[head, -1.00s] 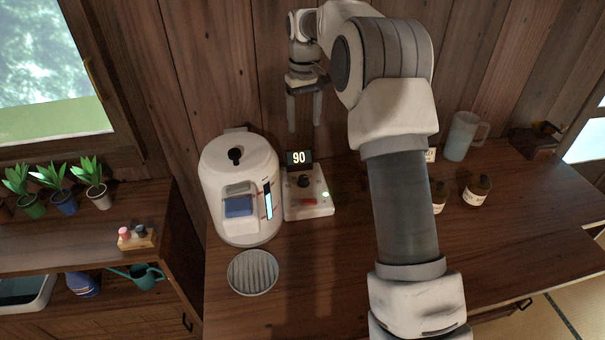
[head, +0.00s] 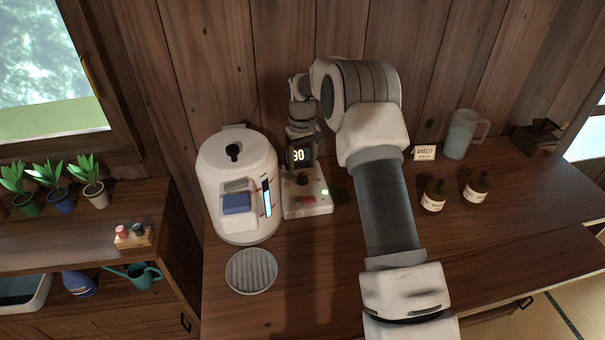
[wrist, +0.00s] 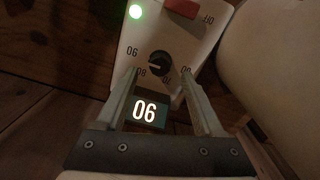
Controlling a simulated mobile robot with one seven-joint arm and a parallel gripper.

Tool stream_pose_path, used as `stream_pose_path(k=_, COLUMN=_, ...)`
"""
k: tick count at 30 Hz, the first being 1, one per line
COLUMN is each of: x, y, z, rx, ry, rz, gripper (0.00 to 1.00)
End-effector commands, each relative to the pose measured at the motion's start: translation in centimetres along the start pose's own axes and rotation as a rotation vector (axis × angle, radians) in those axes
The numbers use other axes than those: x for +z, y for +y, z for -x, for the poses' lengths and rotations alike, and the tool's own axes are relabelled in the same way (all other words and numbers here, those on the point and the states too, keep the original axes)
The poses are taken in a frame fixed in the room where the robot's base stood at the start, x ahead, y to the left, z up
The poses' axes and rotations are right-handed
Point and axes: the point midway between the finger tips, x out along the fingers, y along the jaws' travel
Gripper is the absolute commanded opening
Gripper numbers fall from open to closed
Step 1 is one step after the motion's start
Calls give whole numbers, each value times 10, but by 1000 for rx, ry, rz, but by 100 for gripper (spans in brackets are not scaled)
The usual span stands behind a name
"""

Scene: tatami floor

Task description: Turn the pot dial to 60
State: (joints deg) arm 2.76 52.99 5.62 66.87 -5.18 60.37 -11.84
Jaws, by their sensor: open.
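The pot dial (wrist: 159,63) is a round black knob with a pale pointer mark, on a white control box (wrist: 190,47). In the wrist view, upside down, the mark points left, towards the 90 label. Other printed numbers ring the dial; one on the right is partly behind a finger. The lit display (wrist: 146,112) reads 90. My gripper (wrist: 158,74) is open and empty, its fingertips on either side of the dial's near edge. In the head view my gripper (head: 302,172) hangs over the box, partly covering the display; the dial (head: 303,179) shows just below it.
The white pot (head: 237,170) stands close on the box's left. A red switch (wrist: 182,7) and a green light (wrist: 135,12) are on the box. A round ribbed plate (head: 251,271) lies in front. Brown bottles (head: 434,197) and a jug (head: 461,135) stand on the right.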

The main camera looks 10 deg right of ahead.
Motion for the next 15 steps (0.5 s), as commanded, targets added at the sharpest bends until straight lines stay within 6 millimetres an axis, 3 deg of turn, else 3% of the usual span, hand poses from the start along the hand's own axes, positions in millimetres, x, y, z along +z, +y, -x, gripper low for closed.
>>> stream_pose_path(k=6, x=0, y=0, z=-31, rx=0, ry=-1, rz=0, gripper=70)
stream_pose_path(k=15, x=0, y=0, z=-40, rx=0, ry=0, rz=0, gripper=70)
